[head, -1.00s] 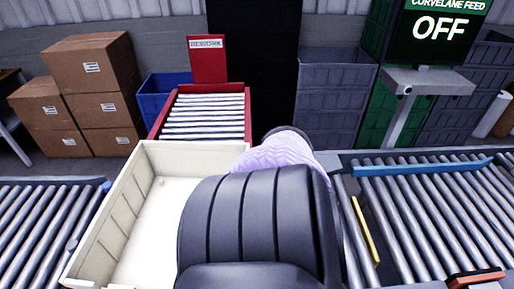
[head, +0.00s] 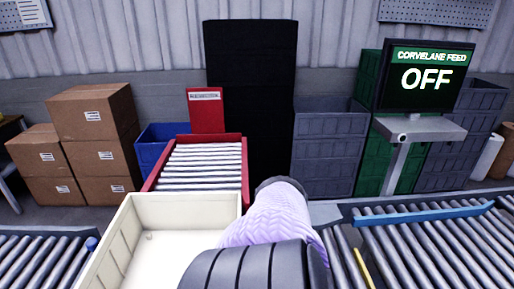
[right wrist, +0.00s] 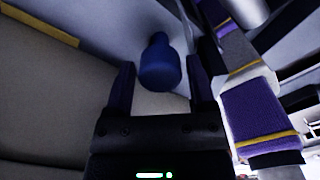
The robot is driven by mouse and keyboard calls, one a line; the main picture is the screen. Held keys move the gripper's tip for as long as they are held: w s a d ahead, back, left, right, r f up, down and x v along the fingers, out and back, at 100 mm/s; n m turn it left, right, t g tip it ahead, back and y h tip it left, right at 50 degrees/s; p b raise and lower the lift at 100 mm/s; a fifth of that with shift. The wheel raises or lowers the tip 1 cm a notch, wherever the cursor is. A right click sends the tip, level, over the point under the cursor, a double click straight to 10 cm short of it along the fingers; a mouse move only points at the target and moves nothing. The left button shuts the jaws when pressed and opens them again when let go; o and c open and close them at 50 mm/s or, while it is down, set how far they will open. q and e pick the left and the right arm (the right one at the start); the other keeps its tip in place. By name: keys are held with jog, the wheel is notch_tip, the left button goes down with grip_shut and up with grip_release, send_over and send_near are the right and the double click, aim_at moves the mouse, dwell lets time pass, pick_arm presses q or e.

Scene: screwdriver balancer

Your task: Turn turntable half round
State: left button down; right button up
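No turntable can be made out for certain. A cream open-topped tray (head: 120,240) stands at the bottom centre of the head view, partly hidden by my arm. A blue rounded knob (head: 91,243) shows at its left side. In the right wrist view, my right gripper (right wrist: 160,72) is open, with its dark fingers apart. A blue knob with a narrower neck (right wrist: 160,68) appears between or just beyond the fingertips; contact cannot be told. Whether it is the same knob is unclear. Neither gripper's fingers show in the head view.
A red-framed roller chute (head: 205,165) stands behind the tray. Roller conveyors lie left (head: 40,262) and right (head: 440,245), the right one with a blue rail (head: 425,216). A screen (head: 428,78) reads "OFF". Cardboard boxes (head: 95,115) are stacked at back left.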

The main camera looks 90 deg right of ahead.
jog(key=shift+o, duration=0.9)
notch_tip(320, 180, up, 10)
jog(key=p, duration=0.7)
